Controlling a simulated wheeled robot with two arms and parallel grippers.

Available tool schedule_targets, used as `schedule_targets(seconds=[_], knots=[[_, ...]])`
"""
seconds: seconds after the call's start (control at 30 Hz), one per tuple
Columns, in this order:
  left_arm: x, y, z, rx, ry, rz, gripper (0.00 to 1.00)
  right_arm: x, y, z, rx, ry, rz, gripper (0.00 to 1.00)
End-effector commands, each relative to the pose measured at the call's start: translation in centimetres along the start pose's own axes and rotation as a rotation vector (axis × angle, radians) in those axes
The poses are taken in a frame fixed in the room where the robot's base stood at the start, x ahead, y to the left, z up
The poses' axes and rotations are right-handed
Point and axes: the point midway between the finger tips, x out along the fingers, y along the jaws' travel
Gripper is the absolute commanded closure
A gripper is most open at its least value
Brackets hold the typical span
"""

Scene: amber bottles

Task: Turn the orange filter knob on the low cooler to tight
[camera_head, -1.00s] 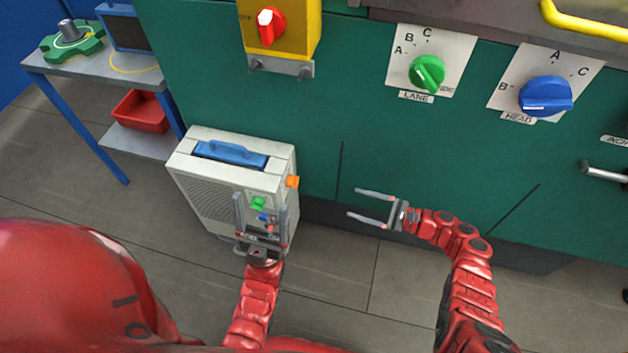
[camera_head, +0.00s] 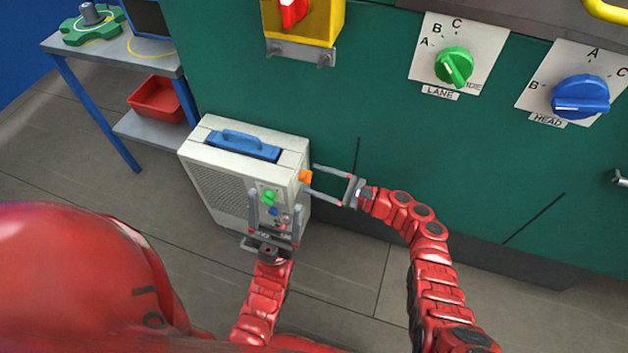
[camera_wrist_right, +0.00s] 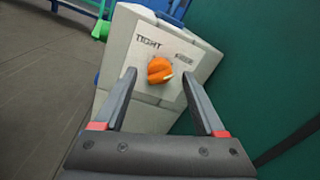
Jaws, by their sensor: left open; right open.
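The low cooler (camera_head: 228,178) is a pale box with a blue handle on top, standing on the floor against the green machine. Its orange filter knob (camera_head: 305,177) is on its right side. In the right wrist view the knob (camera_wrist_right: 160,70) has a pale pointer mark at its lower right; "TIGHT" is printed at its upper left, and the upper-right label is too blurred to read. My right gripper (camera_head: 314,178) is open, its fingers pointing at the knob, one to either side. My left gripper (camera_head: 275,208) is open in front of the cooler's front controls.
The green machine (camera_head: 390,130) stands close behind, with a green LANE knob (camera_head: 454,66) and a blue HEAD knob (camera_head: 580,96). A side table with a red bin (camera_head: 157,97) is at the left. Floor (camera_head: 340,270) in front is clear.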

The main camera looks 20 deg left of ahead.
Motion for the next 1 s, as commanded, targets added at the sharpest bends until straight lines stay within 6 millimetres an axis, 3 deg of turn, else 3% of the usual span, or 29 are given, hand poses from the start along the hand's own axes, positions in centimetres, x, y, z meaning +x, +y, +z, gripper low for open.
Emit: schedule_targets(seconds=[0.13,0.43,0.8,0.83,1.0], knots=[[-0.27,0.01,0.05,0.000,0.000,0.000,0.16,1.05,-0.04,-0.04,0.000,0.001,-0.002,0.28],[-0.25,0.01,0.04,0.000,0.000,0.000,0.16,1.20,-0.04,-0.02,0.000,0.001,-0.002,0.30],[-0.25,0.01,0.05,0.000,0.000,0.000,0.16,1.18,0.02,-0.05,0.001,0.002,-0.001,0.96],[-0.26,0.01,0.05,0.000,0.000,0.000,0.16,1.18,0.02,-0.05,0.001,0.002,-0.001,1.00],[-0.29,0.02,0.05,0.000,0.000,0.000,0.16,1.17,0.06,-0.10,-0.001,0.002,-0.001,1.00]])
